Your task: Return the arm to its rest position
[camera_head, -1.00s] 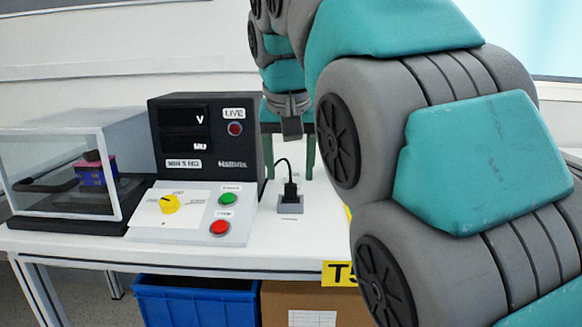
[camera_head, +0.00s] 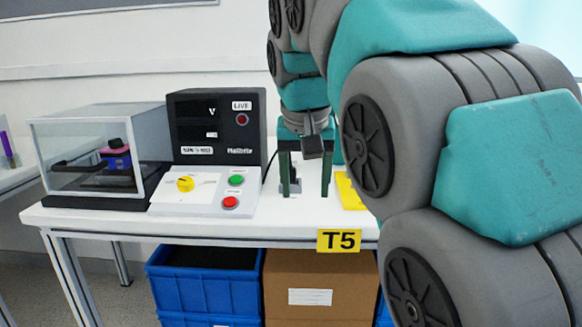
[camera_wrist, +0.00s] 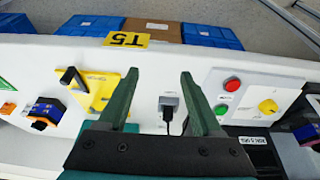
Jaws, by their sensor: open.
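My gripper (camera_head: 306,178) hangs above the right part of the white table, fingers pointing down. Its two dark green fingers are spread apart with nothing between them. It also shows in the wrist view (camera_wrist: 158,90), where a grey socket with a black plug (camera_wrist: 168,108) lies beyond the gap. The yellow rotary switch (camera_head: 186,184) sits on a white panel (camera_head: 207,201) left of my gripper, apart from it. In the wrist view the yellow knob (camera_wrist: 268,107) is to the right. My teal and grey arm fills the right of the head view.
A black meter box (camera_head: 217,125) stands behind the panel, with a clear-sided case (camera_head: 60,150) to its left. Green (camera_head: 236,180) and red (camera_head: 231,202) buttons are on the panel. A yellow plate (camera_wrist: 100,95) lies right of my gripper. Blue crates (camera_head: 205,280) and a cardboard box (camera_head: 335,285) are below.

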